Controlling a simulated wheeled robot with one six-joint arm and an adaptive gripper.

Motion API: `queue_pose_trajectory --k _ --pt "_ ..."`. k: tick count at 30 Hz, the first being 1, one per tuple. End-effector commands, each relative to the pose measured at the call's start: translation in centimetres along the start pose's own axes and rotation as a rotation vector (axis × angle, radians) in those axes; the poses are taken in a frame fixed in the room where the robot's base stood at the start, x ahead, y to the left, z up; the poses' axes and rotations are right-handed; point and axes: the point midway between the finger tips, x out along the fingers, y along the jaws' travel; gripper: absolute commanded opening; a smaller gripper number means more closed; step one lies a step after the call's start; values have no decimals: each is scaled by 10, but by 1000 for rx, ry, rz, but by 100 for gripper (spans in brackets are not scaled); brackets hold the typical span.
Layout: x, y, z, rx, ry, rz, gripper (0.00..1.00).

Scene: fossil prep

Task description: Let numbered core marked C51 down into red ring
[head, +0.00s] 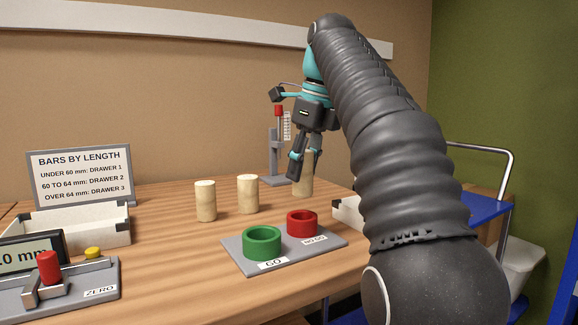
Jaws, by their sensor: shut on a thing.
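My gripper (300,167) points down and is shut on a pale tan cylindrical core (306,182), held upright beyond the red ring. No C51 mark can be read on it here, and part of it is hidden behind a finger. I cannot tell whether its base touches the table. The red ring (302,229) sits on the right of a grey plate (238,253), by a label reading NO-GO. Its opening looks empty.
A green ring (262,247) labelled GO shares the plate. Two cores, a left one (206,203) and a right one (248,196), stand behind it. A grey stand with a red top (279,112) is near the wall. A white tray (97,236) and a gauge (65,283) are left.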

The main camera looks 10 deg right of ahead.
Motion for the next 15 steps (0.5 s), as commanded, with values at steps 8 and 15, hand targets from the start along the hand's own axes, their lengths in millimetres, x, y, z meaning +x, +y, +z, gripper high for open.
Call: queue_pose_trajectory --k 8,15 --pt "2 2 1 -7 0 2 0" --pt "18 3 -3 -9 0 2 0"
